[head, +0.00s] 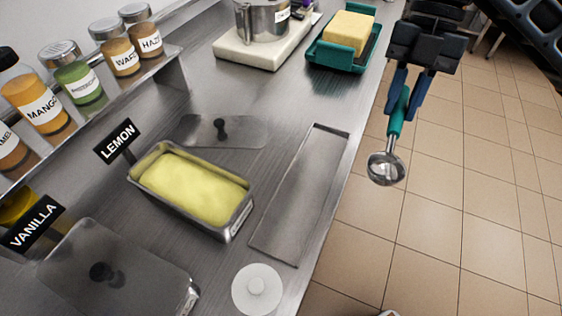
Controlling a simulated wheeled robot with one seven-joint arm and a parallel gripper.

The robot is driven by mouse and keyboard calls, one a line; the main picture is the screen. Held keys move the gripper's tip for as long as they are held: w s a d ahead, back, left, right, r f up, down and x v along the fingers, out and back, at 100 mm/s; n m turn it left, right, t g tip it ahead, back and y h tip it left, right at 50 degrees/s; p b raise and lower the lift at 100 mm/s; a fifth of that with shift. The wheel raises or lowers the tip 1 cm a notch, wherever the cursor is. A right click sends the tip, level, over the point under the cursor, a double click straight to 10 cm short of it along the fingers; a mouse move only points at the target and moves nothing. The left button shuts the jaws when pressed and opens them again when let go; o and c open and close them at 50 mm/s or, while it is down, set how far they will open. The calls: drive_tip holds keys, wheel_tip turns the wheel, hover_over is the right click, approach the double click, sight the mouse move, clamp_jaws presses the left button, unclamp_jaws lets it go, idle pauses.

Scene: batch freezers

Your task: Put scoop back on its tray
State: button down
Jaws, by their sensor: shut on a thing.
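A scoop (387,168) with a round metal bowl and a teal handle hangs bowl-down, right of the counter edge and over the tiled floor in this view. My gripper (401,92) is shut on its teal handle, with the blue fingers either side. The upper end of the handle is partly hidden by the fingers. A long, narrow, shallow metal tray (300,195) lies empty on the counter near its right edge, left of and apart from the scoop.
An open tub of yellow lemon ice cream (190,187) stands left of the tray, its lid (222,133) behind it. A white round lid (257,290) is near the tray's front end. A teal dish with a yellow block (348,33) stands at the back. Jars line the left shelf.

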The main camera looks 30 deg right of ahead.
drive_tip(key=w+a+f, duration=0.1)
drive_tip(key=a+f, duration=0.1)
drive_tip(key=a, duration=0.1)
drive_tip(key=w+a+f+p, duration=0.1)
drive_tip(key=w+a+f, duration=0.1)
drive_tip(key=a, duration=0.2)
drive_tip(key=w+a+f, duration=0.2)
drive_tip(key=a, duration=0.2)
drive_tip(key=shift+f+p, duration=0.4)
drive_tip(key=shift+a+f, duration=0.1)
drive_tip(key=shift+f, duration=2.15)
drive_tip(key=c, duration=1)
unclamp_jaws()
drive_tip(key=shift+o, duration=0.2)
drive_tip(key=shift+r, duration=0.1)
drive_tip(key=shift+r+p, duration=0.2)
drive_tip(key=shift+p, duration=0.2)
drive_tip(key=b+v, duration=0.1)
drive_tip(key=v, duration=1)
drive_tip(key=shift+r, duration=0.35)
drive_tip(key=shift+w, duration=0.1)
